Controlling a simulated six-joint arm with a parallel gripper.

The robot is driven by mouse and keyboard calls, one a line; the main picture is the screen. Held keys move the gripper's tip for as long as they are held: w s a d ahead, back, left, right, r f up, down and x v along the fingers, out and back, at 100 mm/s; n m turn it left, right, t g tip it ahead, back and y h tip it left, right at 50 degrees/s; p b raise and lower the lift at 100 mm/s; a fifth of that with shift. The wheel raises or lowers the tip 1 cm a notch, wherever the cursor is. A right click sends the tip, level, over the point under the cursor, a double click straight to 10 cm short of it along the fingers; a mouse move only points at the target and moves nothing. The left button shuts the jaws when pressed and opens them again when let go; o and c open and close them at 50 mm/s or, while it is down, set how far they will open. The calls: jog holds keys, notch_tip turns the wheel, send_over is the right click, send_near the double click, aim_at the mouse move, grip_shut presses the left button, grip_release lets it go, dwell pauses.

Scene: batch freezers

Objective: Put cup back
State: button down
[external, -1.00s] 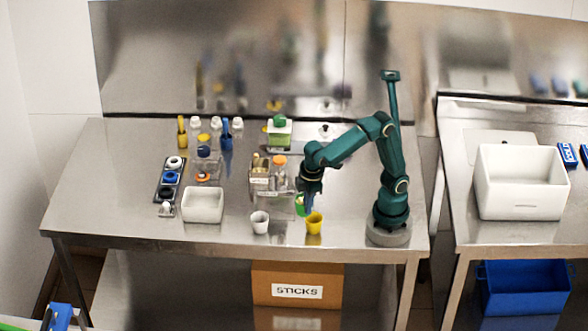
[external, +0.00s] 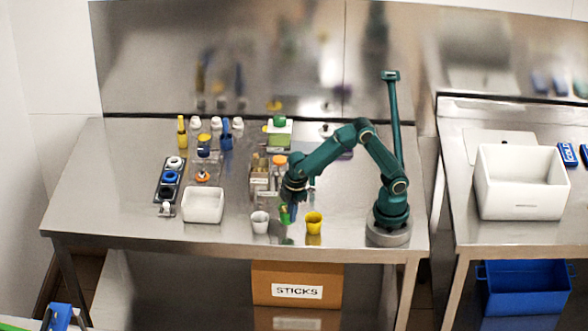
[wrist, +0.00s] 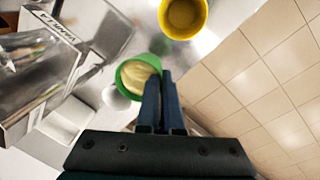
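A green cup (external: 285,215) is at my gripper (external: 291,207), between a white cup (external: 260,222) on the left and a yellow cup (external: 314,223) on the right, near the table's front edge. In the wrist view, my gripper (wrist: 160,78) has its two dark fingers close together at the right rim of the green cup (wrist: 128,86), which has pale contents or a pale inside. The fingers appear shut on its wall. The white cup (wrist: 114,98) is partly hidden behind it, and the yellow cup (wrist: 183,16) is at the top. Whether the green cup touches the table is unclear.
A white bin (external: 203,206) stands left of the cups. A rack labelled vanilla (wrist: 40,75) and an orange-topped bottle (external: 280,161) stand behind my gripper. A dark tray (external: 168,187) with round items lies far left. The table's left front is clear.

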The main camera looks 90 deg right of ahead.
jog(key=shift+w+d+f, duration=0.1)
jog(key=shift+f, duration=2)
jog(key=shift+f, duration=0.15)
jog(key=c, duration=1.1)
grip_release()
notch_tip(320, 180, up, 11)
jog(key=a, duration=0.1)
jog(key=s+d+r+m+t, duration=0.1)
jog(key=s+d+m, duration=0.1)
jog(key=s, duration=0.2)
jog(key=s+d+m+t, duration=0.2)
jog(key=s+d, duration=0.1)
jog(key=s, duration=0.2)
jog(key=s+d+r+m+t+y, duration=0.1)
jog(key=s+d+m, duration=0.2)
jog(key=s, duration=0.2)
jog(key=shift+s+d+r+t, duration=0.1)
jog(key=shift+d+r+t, duration=0.1)
jog(key=shift+r+t, duration=0.15)
